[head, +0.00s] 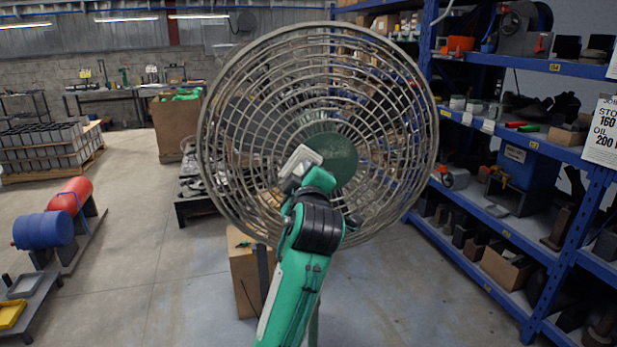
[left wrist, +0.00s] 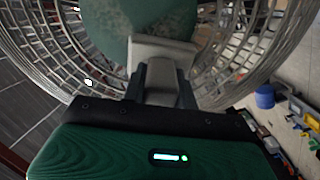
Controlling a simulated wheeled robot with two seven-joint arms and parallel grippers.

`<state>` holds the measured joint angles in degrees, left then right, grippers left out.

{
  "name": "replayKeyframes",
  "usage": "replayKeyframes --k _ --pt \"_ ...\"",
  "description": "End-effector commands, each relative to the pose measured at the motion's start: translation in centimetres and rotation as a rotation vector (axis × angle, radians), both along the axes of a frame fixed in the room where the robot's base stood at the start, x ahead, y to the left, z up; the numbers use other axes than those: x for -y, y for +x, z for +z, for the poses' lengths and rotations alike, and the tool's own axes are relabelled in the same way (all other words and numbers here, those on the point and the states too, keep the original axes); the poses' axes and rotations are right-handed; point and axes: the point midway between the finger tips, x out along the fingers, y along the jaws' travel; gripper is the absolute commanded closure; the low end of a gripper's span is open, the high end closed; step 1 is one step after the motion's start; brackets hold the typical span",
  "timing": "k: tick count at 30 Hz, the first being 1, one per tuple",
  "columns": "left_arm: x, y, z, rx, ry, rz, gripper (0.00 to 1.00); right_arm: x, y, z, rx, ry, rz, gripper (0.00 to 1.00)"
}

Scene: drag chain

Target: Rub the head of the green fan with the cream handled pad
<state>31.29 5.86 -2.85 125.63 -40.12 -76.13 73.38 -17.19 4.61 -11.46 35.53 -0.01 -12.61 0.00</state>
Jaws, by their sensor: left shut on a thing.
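The fan (head: 338,160) stands in the middle of the head view, with a round wire cage and a green disc at its centre. The disc and cage also fill the top of the left wrist view (left wrist: 135,18). My left gripper (head: 303,178) is in front of the cage, just left of the green disc. It is shut on the cream handled pad (head: 300,160). In the left wrist view the pad (left wrist: 162,52) overlaps the lower edge of the disc; whether it touches cannot be told. My right gripper is not in view.
Blue shelving (head: 520,235) loaded with boxes and parts stands close on the right. A cardboard box (head: 245,280) is behind the fan's lower left. Red and blue drums (head: 44,230) lie on a rack at left. The floor between is clear.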

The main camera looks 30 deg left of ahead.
Motion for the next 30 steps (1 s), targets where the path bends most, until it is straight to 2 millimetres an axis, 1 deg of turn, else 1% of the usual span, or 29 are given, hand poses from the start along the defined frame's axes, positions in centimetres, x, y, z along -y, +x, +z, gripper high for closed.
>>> replayKeyframes --k 6,9,14,24,30 --pt "-0.2 0.2 1.7 0.002 -0.002 0.001 0.89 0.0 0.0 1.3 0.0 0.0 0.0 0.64" --pt "-0.2 0.2 2.1 0.002 -0.001 0.001 0.89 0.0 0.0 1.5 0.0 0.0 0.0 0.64" --pt "0.3 0.7 2.0 0.002 -0.001 0.001 0.89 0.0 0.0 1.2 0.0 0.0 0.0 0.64" --pt "2.7 2.5 1.9 0.001 -0.001 -0.001 0.89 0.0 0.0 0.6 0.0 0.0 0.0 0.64" --pt "3.1 2.7 2.0 0.001 0.0 -0.001 0.89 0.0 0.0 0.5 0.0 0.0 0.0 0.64"
